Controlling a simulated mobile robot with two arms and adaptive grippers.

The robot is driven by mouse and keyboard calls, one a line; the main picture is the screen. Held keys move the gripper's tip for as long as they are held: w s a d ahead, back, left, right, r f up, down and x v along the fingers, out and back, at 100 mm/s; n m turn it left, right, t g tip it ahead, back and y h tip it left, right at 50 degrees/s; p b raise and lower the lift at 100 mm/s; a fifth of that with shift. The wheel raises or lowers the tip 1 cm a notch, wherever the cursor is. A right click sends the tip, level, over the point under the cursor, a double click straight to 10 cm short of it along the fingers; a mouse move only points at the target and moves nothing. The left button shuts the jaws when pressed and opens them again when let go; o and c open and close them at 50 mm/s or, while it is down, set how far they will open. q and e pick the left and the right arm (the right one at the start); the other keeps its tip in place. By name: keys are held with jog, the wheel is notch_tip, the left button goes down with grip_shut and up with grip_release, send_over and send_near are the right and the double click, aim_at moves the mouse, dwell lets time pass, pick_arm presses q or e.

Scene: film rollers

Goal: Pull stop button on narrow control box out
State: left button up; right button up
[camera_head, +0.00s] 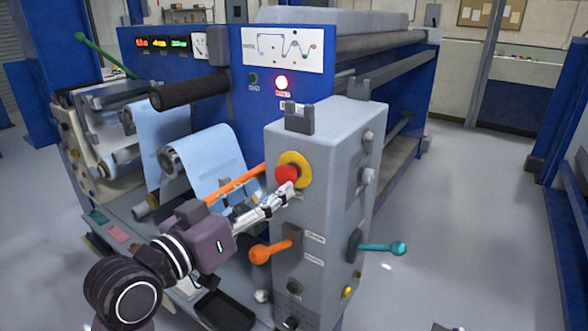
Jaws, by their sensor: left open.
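The narrow control box (325,215) is a tall grey cabinet in the middle of the head view. Its stop button (286,176) is a red mushroom head on a yellow round plate, high on the left-hand face. I cannot tell whether a fingertip touches the button. The fingers cover part of the box face below it. My right gripper does not show.
An orange lever (268,251) sticks out of the box below my gripper. A teal lever (383,248) is on its right face. The blue machine with rollers and a light-blue film roll (215,165) stands behind. A black tray (225,312) lies low in front. The floor at right is clear.

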aim_at(282, 178)
pick_arm(q)
jog(key=x, duration=0.2)
jog(key=p+x, duration=0.1)
jog(key=shift+w+d+r, duration=0.2)
jog(key=shift+r, duration=0.1)
jog(key=shift+x, duration=1.1)
jog(key=shift+w+d+f, duration=0.1)
jog(key=shift+w+f, duration=0.1)
jog(key=shift+w, duration=0.05)
jog(key=c, duration=0.6)
grip_shut()
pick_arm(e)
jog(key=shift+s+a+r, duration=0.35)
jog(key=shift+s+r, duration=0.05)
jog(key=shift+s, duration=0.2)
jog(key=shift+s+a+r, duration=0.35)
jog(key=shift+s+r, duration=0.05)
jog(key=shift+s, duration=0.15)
